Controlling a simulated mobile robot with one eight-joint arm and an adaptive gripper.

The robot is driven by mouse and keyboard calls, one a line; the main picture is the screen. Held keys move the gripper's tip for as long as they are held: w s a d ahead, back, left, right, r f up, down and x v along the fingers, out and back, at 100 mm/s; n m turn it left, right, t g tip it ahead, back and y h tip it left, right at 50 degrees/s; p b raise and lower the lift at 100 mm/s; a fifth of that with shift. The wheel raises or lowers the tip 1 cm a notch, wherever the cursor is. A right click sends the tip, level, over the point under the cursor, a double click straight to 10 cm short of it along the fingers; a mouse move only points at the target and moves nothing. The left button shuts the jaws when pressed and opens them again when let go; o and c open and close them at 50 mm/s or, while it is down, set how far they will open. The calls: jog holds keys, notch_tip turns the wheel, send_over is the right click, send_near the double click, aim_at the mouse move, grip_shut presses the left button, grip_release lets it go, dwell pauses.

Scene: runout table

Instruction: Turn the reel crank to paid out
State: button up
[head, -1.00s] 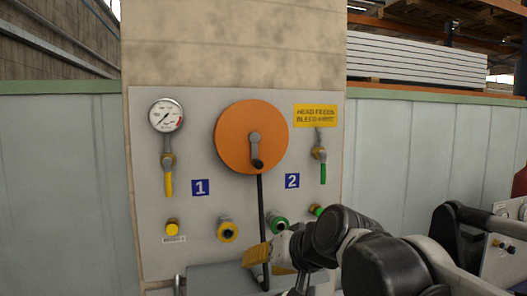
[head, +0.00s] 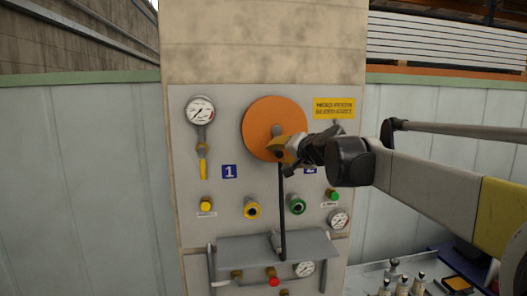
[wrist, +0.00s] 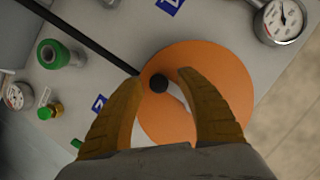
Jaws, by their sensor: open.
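The orange reel disc (head: 262,112) is mounted on the grey panel, with a black hose (head: 282,205) hanging below it. The grey reel crank (head: 277,130) shows at the disc's middle; its lower end is hidden behind my gripper (head: 283,148) in the head view. In the wrist view, the crank's black knob (wrist: 159,84) appears between the tips of my open gripper (wrist: 161,76), with the orange disc (wrist: 215,75) behind. The grey crank arm (wrist: 179,96) runs from the knob toward the lower right. I cannot tell whether the fingers touch the knob.
A pressure gauge (head: 200,110) and yellow-handled valve (head: 203,167) are left of the reel. A yellow sign (head: 334,108) is at upper right.

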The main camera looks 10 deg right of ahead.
jog(key=shift+w+a+f, duration=0.15)
jog(key=shift+w+f, duration=0.05)
jog(key=shift+w, duration=0.4)
jog(key=shift+s, duration=0.15)
grip_shut()
